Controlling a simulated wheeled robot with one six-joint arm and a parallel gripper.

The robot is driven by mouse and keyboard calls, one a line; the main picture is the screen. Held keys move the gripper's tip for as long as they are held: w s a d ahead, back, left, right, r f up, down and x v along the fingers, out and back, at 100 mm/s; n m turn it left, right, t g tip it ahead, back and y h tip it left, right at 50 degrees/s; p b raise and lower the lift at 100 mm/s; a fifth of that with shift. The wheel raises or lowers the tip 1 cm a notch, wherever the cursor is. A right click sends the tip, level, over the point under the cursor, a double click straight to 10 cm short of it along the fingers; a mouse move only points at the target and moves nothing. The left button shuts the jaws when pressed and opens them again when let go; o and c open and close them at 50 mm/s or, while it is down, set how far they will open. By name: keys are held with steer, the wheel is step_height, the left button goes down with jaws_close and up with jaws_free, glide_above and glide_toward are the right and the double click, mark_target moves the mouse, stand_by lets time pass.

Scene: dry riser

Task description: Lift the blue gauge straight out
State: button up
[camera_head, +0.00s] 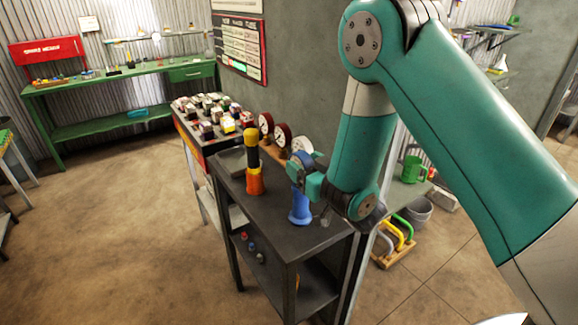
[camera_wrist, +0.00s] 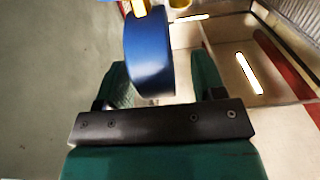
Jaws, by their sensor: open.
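The blue gauge (camera_wrist: 148,55) shows in the wrist view as a thick blue disc seen edge-on, between and just beyond the two fingers. My gripper (camera_wrist: 155,75) is open, with a finger on either side of it and visible gaps. In the head view a blue-rimmed gauge (camera_head: 303,146) stands at the right end of a row of gauges, partly behind my gripper (camera_head: 300,174). A blue flared post (camera_head: 300,207) stands on the dark table just below my gripper; its top is hidden.
The dark table (camera_head: 265,215) also bears an orange, yellow and black post (camera_head: 254,165) and two red-rimmed gauges (camera_head: 282,134). A stand with several small boxes (camera_head: 210,112) adjoins behind. A wall (camera_head: 300,80) rises behind the gauges.

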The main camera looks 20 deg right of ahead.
steer(key=shift+w, duration=0.9)
steer(key=shift+a, duration=0.15)
steer(key=c, duration=1.1)
steer(key=shift+o, duration=0.2)
step_height(320, 180, up, 20)
steer(key=p, duration=1.4)
steer(key=shift+f, duration=0.1)
